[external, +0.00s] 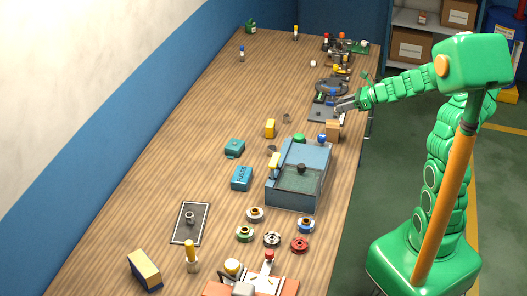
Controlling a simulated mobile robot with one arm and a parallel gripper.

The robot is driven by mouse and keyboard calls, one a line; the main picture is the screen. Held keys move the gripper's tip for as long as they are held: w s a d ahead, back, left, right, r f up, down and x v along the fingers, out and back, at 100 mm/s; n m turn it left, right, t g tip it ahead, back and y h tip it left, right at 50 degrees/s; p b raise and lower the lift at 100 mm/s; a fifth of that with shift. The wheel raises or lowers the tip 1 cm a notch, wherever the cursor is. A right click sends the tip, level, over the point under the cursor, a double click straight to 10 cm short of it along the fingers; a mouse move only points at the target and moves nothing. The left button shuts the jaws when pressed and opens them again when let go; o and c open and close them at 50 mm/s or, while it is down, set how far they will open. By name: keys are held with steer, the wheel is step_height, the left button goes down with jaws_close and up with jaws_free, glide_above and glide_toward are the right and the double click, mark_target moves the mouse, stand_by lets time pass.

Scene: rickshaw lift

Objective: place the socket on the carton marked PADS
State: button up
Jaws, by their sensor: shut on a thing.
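A teal carton (241,178) with dark lettering stands near the middle of the bench. A smaller teal carton (234,147) lies behind it. I cannot read which one says PADS.
A blue-grey machine with a glass lid (299,178) stands between my gripper and the bench front. Several round flanged parts (272,240) lie in front of it. The bench's left half is mostly clear.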

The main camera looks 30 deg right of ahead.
steer(key=shift+w+f, duration=1.45)
steer(key=shift+f, duration=0.3)
steer(key=shift+d+f, duration=0.1)
steer(key=shift+f, duration=1.35)
steer(key=shift+f, duration=0.15)
steer(key=o, duration=1.1)
steer(key=shift+c, duration=0.2)
